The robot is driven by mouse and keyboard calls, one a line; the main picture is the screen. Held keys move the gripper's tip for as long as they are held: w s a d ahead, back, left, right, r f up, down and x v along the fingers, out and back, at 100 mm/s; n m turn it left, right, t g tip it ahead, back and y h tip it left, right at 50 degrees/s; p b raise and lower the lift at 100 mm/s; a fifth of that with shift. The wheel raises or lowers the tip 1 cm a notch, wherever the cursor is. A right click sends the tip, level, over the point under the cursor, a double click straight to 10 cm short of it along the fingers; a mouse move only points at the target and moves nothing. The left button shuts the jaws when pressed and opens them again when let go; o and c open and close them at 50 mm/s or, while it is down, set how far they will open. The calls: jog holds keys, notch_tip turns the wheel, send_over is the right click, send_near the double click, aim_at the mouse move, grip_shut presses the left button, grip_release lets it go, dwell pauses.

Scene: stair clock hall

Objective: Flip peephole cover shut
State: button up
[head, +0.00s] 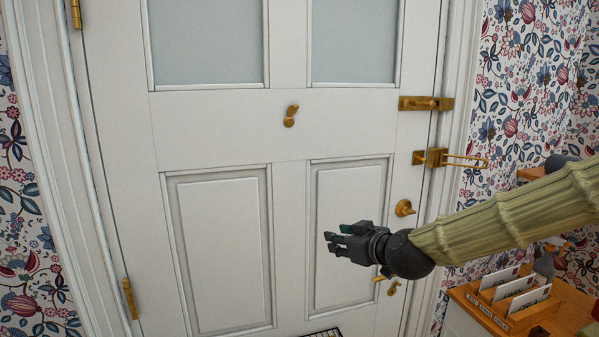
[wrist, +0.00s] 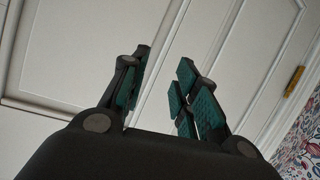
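The brass peephole (head: 289,121) with its cover sits in the middle of the white door's (head: 205,120) cross rail, below the two glass panes. The cover part appears swung up above the round eyepiece. My gripper (head: 331,240) is in front of the lower right door panel, below and to the right of the peephole, and apart from it. In the wrist view, the two fingers (wrist: 163,88) with teal pads stand apart with nothing between them. The peephole does not show in the wrist view.
A brass bolt (head: 426,103), a door guard (head: 432,157) and a round lock (head: 404,208) line the door's right edge. A wooden letter rack (head: 515,315) with envelopes stands at the lower right. The door face around the peephole is clear.

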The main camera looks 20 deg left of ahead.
notch_tip(320, 180, up, 16)
jog(key=a+n+t+y, duration=0.1)
jog(key=a+n+y, duration=0.1)
jog(key=n+t+y, duration=0.1)
jog(key=n+y, duration=0.1)
jog(key=n, duration=0.1)
send_near(297, 106)
jog(key=shift+m, duration=0.3)
jog(key=shift+p+x, duration=2.5)
jog(key=shift+x, duration=1.7)
jog(key=shift+c, duration=0.3)
